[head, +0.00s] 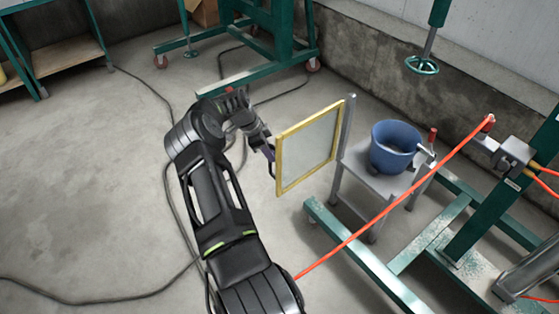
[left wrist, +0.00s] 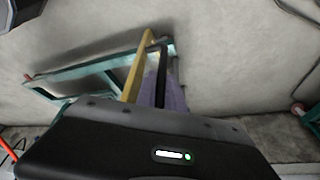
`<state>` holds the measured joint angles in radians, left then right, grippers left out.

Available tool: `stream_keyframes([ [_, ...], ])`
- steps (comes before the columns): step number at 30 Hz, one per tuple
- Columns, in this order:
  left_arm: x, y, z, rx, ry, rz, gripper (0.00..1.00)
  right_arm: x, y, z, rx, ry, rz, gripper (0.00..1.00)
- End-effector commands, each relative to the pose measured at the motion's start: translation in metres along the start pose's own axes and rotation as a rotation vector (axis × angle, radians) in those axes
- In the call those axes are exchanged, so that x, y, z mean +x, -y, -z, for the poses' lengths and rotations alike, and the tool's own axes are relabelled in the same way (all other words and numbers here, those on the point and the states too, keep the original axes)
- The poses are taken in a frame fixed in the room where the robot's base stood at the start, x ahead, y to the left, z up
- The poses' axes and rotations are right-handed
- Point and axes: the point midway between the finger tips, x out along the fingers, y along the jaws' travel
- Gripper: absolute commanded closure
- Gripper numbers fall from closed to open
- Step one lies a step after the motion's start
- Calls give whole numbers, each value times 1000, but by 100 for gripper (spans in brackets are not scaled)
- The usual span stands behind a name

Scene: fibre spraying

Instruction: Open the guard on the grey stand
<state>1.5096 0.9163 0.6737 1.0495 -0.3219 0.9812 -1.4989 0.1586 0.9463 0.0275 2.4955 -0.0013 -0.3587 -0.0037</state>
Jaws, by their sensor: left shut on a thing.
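The guard (head: 308,147) is a clear panel in a yellow frame, hinged along the upright post of the grey stand (head: 366,178). It stands upright and swung out to the left of the stand in the head view. My left gripper (head: 270,153) is at the guard's left edge, shut on its dark handle. In the left wrist view the yellow frame (left wrist: 137,68) shows edge-on beside the gripper's purplish finger (left wrist: 172,92); the gripper body hides the lower part. My right gripper is not in view.
A blue bucket (head: 395,146) sits on the stand. Black cables lie on the floor, and a green wheeled frame (head: 262,72) stands behind.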

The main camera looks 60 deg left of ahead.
Motion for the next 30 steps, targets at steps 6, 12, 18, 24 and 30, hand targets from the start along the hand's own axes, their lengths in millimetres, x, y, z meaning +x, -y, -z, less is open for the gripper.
stream_keyframes([
  [6,0,1,-1,-2,-1,-2,100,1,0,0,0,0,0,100],
  [12,0,0,0,-2,-1,-2,86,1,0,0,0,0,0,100],
  [18,0,1,-1,-2,0,-1,69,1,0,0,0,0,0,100],
  [24,0,1,-1,-2,0,0,66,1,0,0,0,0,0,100],
  [30,-6,1,-2,-2,1,1,66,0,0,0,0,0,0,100],
])
